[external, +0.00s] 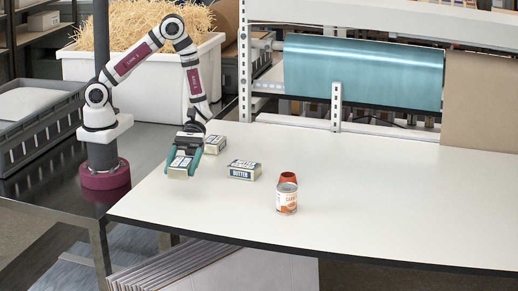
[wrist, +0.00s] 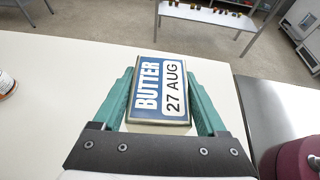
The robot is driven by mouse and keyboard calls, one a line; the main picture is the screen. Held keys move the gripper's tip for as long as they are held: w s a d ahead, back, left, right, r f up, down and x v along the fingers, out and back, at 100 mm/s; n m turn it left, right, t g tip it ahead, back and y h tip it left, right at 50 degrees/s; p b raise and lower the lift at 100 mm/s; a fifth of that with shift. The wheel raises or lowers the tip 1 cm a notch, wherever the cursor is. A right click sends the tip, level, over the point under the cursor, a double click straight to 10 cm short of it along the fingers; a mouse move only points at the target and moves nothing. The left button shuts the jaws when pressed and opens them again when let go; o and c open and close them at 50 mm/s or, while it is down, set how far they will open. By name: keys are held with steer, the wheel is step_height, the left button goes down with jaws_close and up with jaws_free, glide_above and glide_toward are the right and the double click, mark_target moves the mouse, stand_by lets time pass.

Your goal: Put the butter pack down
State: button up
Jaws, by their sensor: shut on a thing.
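My gripper (external: 182,166) is shut on a butter pack (external: 178,173) near the left end of the white table (external: 370,180). In the wrist view the held butter pack (wrist: 160,92) shows a blue and white top reading BUTTER and 27 AUG, between the green fingers of my gripper (wrist: 162,98). I cannot tell whether its underside touches the table. A second butter pack (external: 244,170) sits on the table to the right. A third similar pack (external: 214,144) lies just behind my gripper.
The table's right side is clear. A straw-filled bin (external: 140,62) stands behind my arm.

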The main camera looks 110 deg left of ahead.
step_height(320, 180, up, 4)
steer(key=shift+f, duration=0.2)
steer(key=shift+w+a, duration=0.2)
steer(key=shift+w, duration=0.1)
steer(key=w+a+n+t+y, duration=0.3)
steer(key=w+a+n+t, duration=0.35)
steer(key=w+a, duration=0.25)
steer(key=n+t+y, duration=0.5)
steer(key=n, duration=0.1)
glide_above(268, 157)
steer(key=shift+g, duration=0.25)
steer(key=f, duration=0.5)
steer(key=shift+w+d+f, duration=0.1)
steer(key=shift+d+f, duration=0.15)
steer(key=shift+f, duration=0.05)
steer(key=f, duration=0.4)
steer(key=shift+a+f, duration=0.1)
steer(key=shift+a, duration=0.1)
steer(key=shift+f, duration=0.15)
